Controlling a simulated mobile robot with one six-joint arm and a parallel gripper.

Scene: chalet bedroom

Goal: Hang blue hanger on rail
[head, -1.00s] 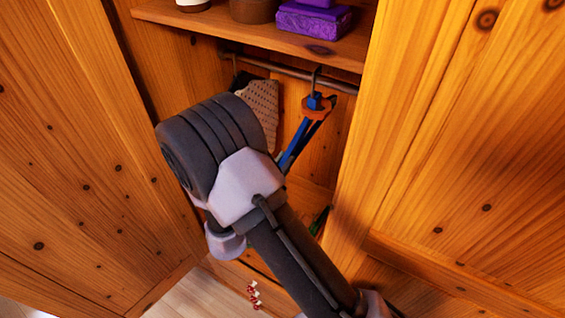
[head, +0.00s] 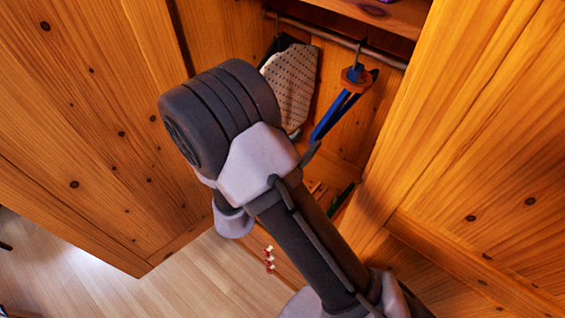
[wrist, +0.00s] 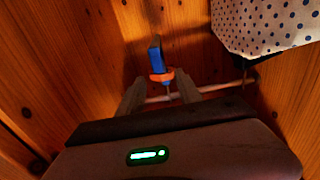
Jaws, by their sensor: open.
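The blue hanger (head: 332,114) with an orange collar (head: 356,80) hangs by its hook from the metal rail (head: 384,58) inside the wardrobe in the head view. In the wrist view, the hanger (wrist: 156,57) sits between and beyond the fingertips of my gripper (wrist: 158,82), with the rail (wrist: 211,91) behind. My gripper is open, with a finger on each side of the hanger and collar. I cannot tell whether either finger touches it. In the head view my arm hides the gripper.
A dotted pale cloth item (head: 292,84) hangs left of the hanger, also close by in the wrist view (wrist: 270,24). Wardrobe doors stand at left (head: 90,130) and right (head: 480,150). A shelf (head: 385,15) is above the rail. A small red-and-white object (head: 269,259) is lower down.

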